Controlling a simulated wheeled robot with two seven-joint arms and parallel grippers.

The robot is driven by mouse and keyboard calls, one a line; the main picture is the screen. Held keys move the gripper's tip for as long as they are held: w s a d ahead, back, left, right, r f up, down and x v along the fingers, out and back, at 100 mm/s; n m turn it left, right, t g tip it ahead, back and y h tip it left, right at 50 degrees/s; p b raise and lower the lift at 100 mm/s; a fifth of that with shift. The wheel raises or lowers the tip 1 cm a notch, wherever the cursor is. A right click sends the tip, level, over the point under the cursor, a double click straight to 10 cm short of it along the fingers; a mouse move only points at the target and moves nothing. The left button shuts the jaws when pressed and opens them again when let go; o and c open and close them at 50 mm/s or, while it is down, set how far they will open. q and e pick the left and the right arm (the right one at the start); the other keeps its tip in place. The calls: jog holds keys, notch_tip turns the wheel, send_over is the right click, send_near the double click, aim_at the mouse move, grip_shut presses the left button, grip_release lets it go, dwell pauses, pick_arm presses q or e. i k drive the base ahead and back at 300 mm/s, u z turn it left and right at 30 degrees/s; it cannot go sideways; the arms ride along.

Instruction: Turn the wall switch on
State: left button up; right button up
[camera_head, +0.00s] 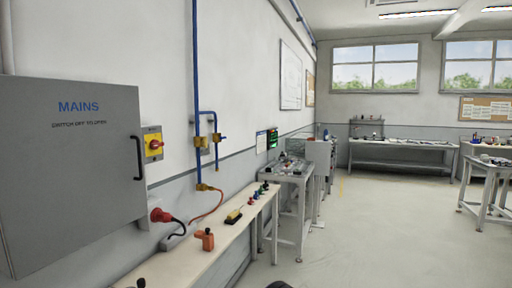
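The wall switch (153,143) is a yellow plate with a red knob on a grey box, fixed to the wall just right of the large grey MAINS cabinet (70,170). Its knob position is too small to read. Neither of my grippers can be made out in the head view. A dark shape at the bottom edge is cut off, and I cannot tell what it is.
A long bench (222,232) runs along the wall under the switch, holding an orange block (205,240) and a yellow tool (233,216). A red plug (160,215) with a black cable sits below the switch. The floor (345,235) to the right is clear.

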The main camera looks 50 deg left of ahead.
aim_at(155, 144)
jog(key=z, duration=0.9)
jog(key=k, duration=0.85)
jog(key=u, duration=1.05)
